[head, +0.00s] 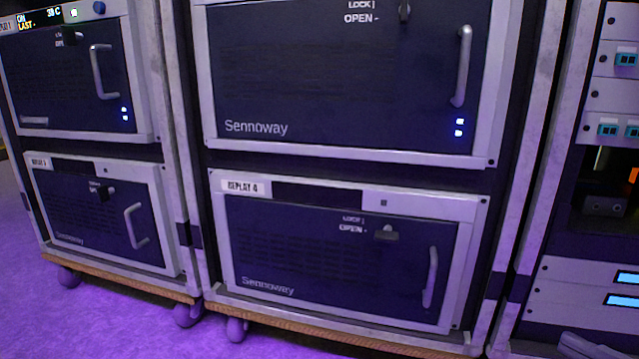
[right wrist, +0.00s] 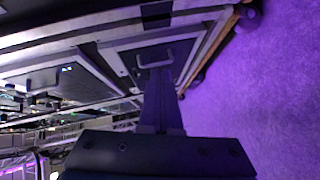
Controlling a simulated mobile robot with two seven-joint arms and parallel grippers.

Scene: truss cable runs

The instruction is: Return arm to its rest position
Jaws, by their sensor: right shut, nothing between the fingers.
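My right gripper (right wrist: 158,72) shows in the right wrist view with its fingers together and nothing between them. It points toward a dark rack panel with a pale handle (right wrist: 155,52); I cannot tell the gap between fingertips and handle. In the head view, a grey part of the right gripper (head: 587,346) shows at the bottom right edge, in front of the right rack. My left gripper is not in view.
Wheeled racks hold dark units: REPLAY 4 (head: 330,255) at lower middle, a Sennoway unit (head: 310,85) above it, and REPLAY 3 (head: 90,220) at lower left. Their handles stick out. Another rack (head: 585,285) stands at right. Purple floor (head: 90,325) is open in front.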

